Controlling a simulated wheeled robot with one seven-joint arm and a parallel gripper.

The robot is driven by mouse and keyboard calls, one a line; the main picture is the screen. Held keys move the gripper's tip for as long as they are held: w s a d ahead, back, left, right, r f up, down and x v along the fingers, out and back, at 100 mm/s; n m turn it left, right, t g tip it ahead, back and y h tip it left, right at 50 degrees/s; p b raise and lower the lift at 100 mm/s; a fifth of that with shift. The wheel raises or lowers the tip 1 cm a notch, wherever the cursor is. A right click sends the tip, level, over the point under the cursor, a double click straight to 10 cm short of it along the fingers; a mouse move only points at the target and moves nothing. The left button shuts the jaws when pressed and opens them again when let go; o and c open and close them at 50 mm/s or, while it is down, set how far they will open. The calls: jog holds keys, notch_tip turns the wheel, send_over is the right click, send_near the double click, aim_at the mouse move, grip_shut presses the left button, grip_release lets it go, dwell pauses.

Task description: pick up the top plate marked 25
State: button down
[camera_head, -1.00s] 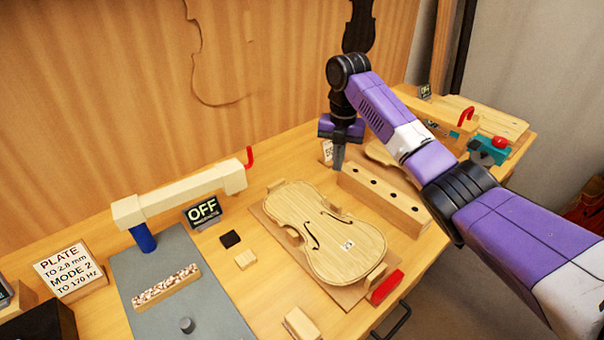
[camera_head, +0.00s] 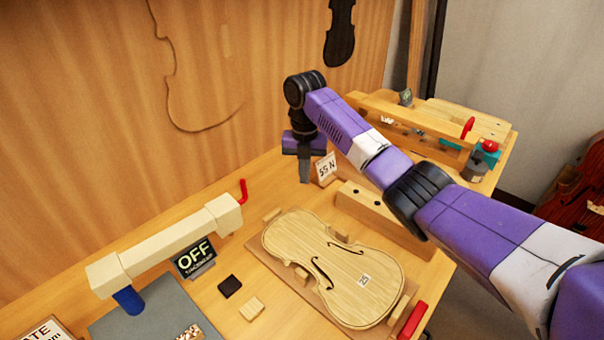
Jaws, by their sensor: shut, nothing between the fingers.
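The violin top plate marked 25 (camera_head: 335,270) lies flat on a brown board (camera_head: 267,255) on the bench, between several small wooden blocks. Its label and two f-holes face up. My gripper (camera_head: 304,180) points down behind the plate's far end, above and apart from it. It is shut and holds nothing.
A wooden block with holes (camera_head: 385,222) stands right of the plate, under my arm. A "55 N" card (camera_head: 326,168) is beside my gripper. A red-handled piece (camera_head: 412,320) lies at the plate's near end.

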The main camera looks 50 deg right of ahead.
aim_at(303, 212)
notch_tip(303, 212, down, 7)
jog(key=shift+f+p, duration=0.1)
jog(key=shift+p, duration=0.3)
jog(key=shift+s+a+r+p, duration=0.2)
jog(key=shift+s+a+p, duration=0.4)
jog(key=shift+a, duration=0.1)
jog(key=shift+s+a+f+p, duration=0.1)
jog(key=shift+s+a+p, duration=0.3)
jog(key=shift+s+a, duration=0.4)
jog(key=shift+a, duration=0.1)
jog(key=shift+s+a+p, duration=0.6)
jog(key=shift+a+p, duration=0.1)
jog(key=shift+a, duration=0.05)
jog(key=shift+s+a, duration=0.25)
jog(key=shift+w+d, duration=0.1)
